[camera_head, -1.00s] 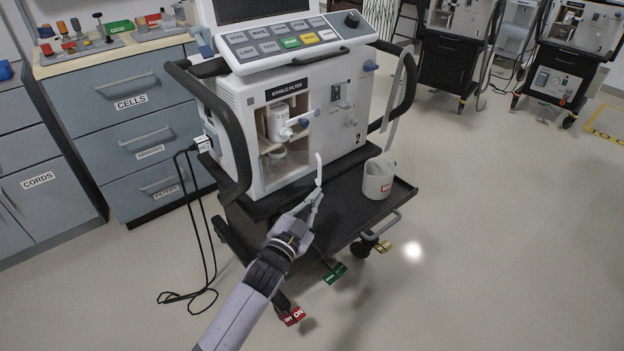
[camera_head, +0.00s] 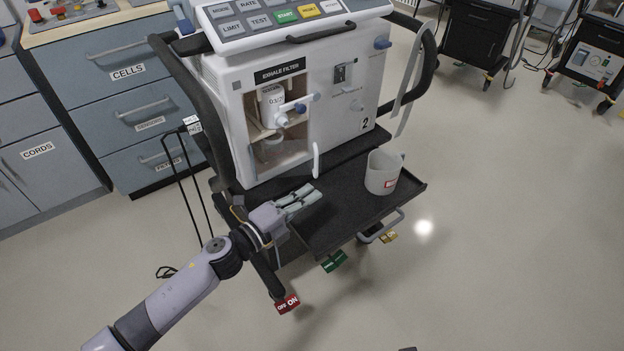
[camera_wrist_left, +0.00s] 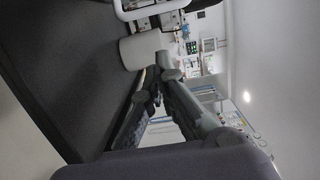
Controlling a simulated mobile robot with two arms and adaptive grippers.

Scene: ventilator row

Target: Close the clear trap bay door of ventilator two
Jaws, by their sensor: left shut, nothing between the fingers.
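Ventilator two (camera_head: 355,118) stands in the middle of the head view. Its bay under the EXHALE FILTER label holds a white canister with a blue-ended fitting (camera_head: 275,108) and a clear cup below. The clear door itself is hard to make out; its white curved handle (camera_head: 316,160) shows at the bay's lower right, and I cannot tell the door's exact angle. My left gripper (camera_head: 314,192) is shut and empty, below the handle and apart from it, over the black tray. In the left wrist view its fingers (camera_wrist_left: 155,78) meet at the tips. My right gripper is out of view.
A white container (camera_head: 383,173) stands on the black tray (camera_head: 340,215), right of my left gripper. Black side handles flank the ventilator. Red and green pedal tags (camera_head: 287,304) hang low in front.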

